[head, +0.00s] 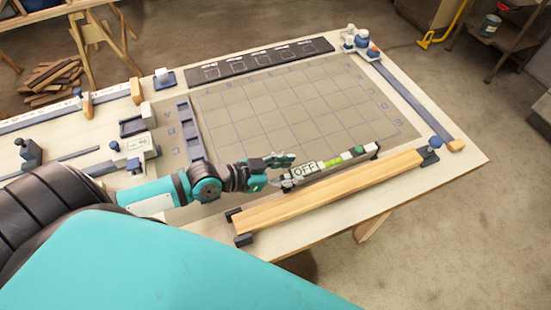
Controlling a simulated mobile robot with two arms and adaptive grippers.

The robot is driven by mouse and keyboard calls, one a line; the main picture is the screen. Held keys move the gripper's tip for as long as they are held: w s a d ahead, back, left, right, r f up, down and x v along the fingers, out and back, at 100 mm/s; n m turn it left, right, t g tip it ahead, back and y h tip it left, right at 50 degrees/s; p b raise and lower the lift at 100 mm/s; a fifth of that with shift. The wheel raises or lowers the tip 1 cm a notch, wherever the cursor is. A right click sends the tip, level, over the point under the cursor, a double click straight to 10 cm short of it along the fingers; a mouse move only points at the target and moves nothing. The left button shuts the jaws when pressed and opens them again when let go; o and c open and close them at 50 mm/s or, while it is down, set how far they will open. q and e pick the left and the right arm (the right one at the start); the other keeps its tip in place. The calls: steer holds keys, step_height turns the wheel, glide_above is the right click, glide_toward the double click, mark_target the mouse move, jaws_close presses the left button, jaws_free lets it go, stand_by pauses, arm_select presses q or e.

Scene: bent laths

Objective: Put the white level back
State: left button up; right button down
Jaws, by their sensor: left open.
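The white level (316,168) lies along the near edge of the grid mat (262,148). It carries an "OFF" label, bright green parts and dark ends. My left gripper (290,168) is open at the left end of the level. Its fingers overlap that end in the picture, and I cannot tell whether they touch it. My right gripper is out of view.
A long wooden lath (320,190) lies just in front of the level, between dark end blocks. A black tool board (260,60) and white and blue containers (360,40) stand along the far side. Grey fixtures (190,130) are at left. Most of the grid is clear.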

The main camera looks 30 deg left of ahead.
arm_select(q)
steer(key=shift+v, duration=2.3)
steer(key=shift+r, duration=0.1)
